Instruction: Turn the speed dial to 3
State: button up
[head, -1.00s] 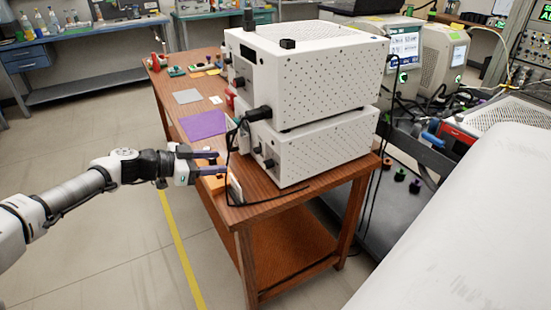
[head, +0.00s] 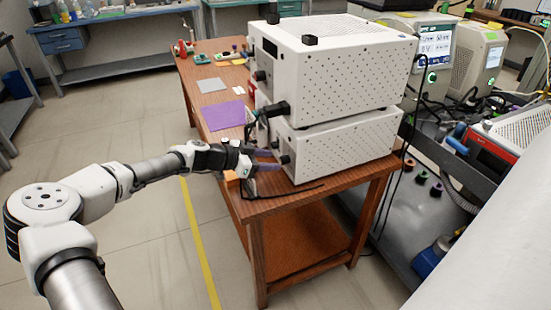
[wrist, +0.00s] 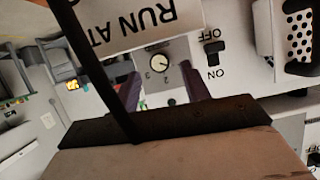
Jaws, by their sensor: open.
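The speed dial (wrist: 159,64) is a small round knob with a pale face, with the numbers 3 and 2 legible beside it; which number its pointer marks is too small to tell. It sits on the front panel of a white machine (head: 345,147). My gripper (head: 272,160) reaches the front of the lower white box from the left. In the wrist view its purple fingers (wrist: 163,86) are open and apart, one on each side of the dial's line, with nothing between them. Whether they touch the panel cannot be told.
An ON/OFF switch (wrist: 217,53) is right of the dial in the wrist view. A printed "RUN AT" label (wrist: 140,22) and a black cable (wrist: 92,62) cross the near view. A second white box (head: 335,65) stands on top. The wooden table (head: 300,196) has a purple sheet (head: 224,115).

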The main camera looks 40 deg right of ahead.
aim_at(284, 160)
jog(key=shift+x, duration=1.45)
jog(key=shift+c, duration=0.4)
jog(key=c, duration=0.9)
